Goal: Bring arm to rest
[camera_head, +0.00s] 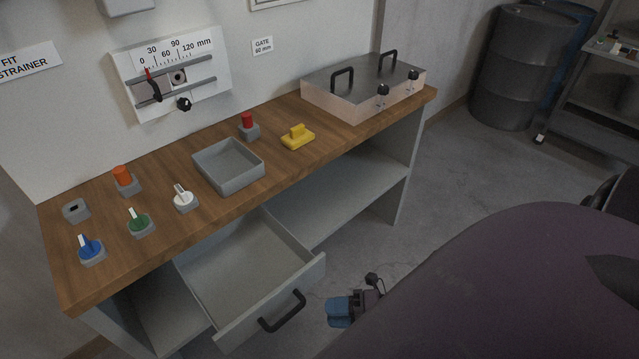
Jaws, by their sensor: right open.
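My right gripper (338,311) shows low in the middle of the head view, beside the open drawer's front. Its blue fingers point left, and it is open with nothing seen between them. The large dark purple shape at the lower right is part of my own body and hides some of the floor and most of my right arm. My left gripper is not in view.
The drawer (240,275) stands pulled out and empty under the wooden bench (330,150). Knobs, a grey tray (208,166), a yellow piece (297,137) and a lidded metal box (365,80) are on top. A drum (512,65) and cart (590,97) stand behind. Floor between is clear.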

